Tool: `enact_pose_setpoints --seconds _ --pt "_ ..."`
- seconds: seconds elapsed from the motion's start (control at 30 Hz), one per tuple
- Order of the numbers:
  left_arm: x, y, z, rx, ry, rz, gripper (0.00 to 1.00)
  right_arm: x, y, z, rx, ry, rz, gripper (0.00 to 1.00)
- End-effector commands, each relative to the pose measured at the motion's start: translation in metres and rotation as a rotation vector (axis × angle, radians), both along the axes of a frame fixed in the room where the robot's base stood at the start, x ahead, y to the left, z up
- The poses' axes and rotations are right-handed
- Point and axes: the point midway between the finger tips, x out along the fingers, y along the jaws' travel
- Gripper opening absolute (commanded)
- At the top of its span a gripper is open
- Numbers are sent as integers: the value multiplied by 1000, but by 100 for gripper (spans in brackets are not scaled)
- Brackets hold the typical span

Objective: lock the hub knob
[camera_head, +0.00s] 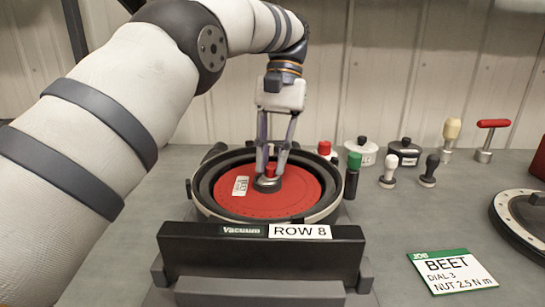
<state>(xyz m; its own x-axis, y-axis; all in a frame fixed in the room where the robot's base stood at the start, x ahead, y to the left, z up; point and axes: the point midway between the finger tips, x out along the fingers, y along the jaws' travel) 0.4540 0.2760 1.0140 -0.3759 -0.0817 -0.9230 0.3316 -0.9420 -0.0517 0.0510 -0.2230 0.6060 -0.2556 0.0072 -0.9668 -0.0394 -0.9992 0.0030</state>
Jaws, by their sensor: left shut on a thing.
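The seed meter's black round housing (207,196) stands open at the middle of the bench, with a red seed disc (240,203) lying in it. A hub knob (270,172) with a red top and a grey base sits at the disc's centre. My left gripper (270,174) reaches down from above, its two fingers shut on the hub knob from either side. The fingers partly cover the knob, and I cannot tell which way it is turned. My right gripper is not in view.
A black front block with a "ROW 8" label (300,231) stands before the housing. Right of it are a green-topped tool (353,172), small pots, knobs and a red T-handle (491,130). A BEET job card (452,271) and a round lid (515,225) lie at right.

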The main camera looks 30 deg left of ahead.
Motion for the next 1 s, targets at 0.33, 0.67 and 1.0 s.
enact_pose_setpoints --seconds 0.33,0.67,1.0 --pt "-1 0 -4 -2 10 0 36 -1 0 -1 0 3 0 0" --pt "0 0 -1 -1 3 1 36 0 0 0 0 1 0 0" --pt "-4 4 6 -5 -7 512 36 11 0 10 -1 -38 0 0"
